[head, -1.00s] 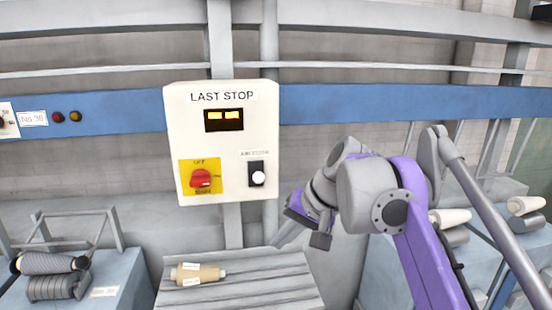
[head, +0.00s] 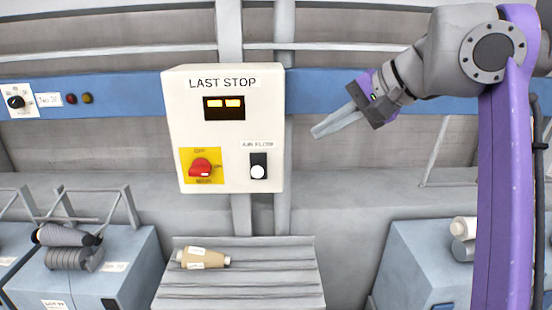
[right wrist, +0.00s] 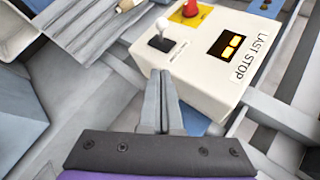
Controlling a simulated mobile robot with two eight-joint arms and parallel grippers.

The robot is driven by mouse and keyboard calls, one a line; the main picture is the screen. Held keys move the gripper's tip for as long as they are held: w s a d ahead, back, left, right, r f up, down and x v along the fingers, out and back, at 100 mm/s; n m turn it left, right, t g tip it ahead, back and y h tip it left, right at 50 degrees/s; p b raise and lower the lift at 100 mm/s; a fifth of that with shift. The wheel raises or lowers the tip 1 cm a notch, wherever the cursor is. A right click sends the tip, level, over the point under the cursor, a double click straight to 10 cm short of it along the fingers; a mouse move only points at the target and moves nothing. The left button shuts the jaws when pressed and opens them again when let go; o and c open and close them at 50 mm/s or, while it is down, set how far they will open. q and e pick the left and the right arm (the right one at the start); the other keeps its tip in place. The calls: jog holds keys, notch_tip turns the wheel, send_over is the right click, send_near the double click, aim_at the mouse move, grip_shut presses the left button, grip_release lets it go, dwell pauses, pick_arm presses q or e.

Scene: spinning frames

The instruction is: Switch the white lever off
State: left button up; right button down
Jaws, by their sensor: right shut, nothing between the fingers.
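The white lever (head: 258,172) is a round white knob on a black plate, low on the right of the white LAST STOP control box (head: 267,121). In the right wrist view the lever (right wrist: 163,29) shows as a white knob standing out from its black base. My right gripper (head: 316,132) is shut and empty, to the right of the box and higher than the lever, apart from both. In the right wrist view its fingertips (right wrist: 160,76) lie together near the box's edge. My left gripper is not in view.
A red rotary switch (head: 201,168) on a yellow plate sits left of the lever. A lit display (head: 224,108) is above. A yarn cone (head: 204,259) lies on the slatted grey surface (head: 240,288) below the box. Blue machine units stand on both sides.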

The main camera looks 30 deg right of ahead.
aim_at(257, 172)
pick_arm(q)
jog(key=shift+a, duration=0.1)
pick_arm(e)
jog(key=shift+a, duration=0.15)
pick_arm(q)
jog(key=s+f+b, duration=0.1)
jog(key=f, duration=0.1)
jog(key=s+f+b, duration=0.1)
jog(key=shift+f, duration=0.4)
pick_arm(e)
jog(key=s+a+x, duration=0.1)
jog(key=a+x, duration=0.1)
jog(key=x, duration=1)
jog(key=shift+w+a+f, duration=0.2)
jog(key=shift+a+f, duration=0.1)
jog(key=shift+f, duration=0.2)
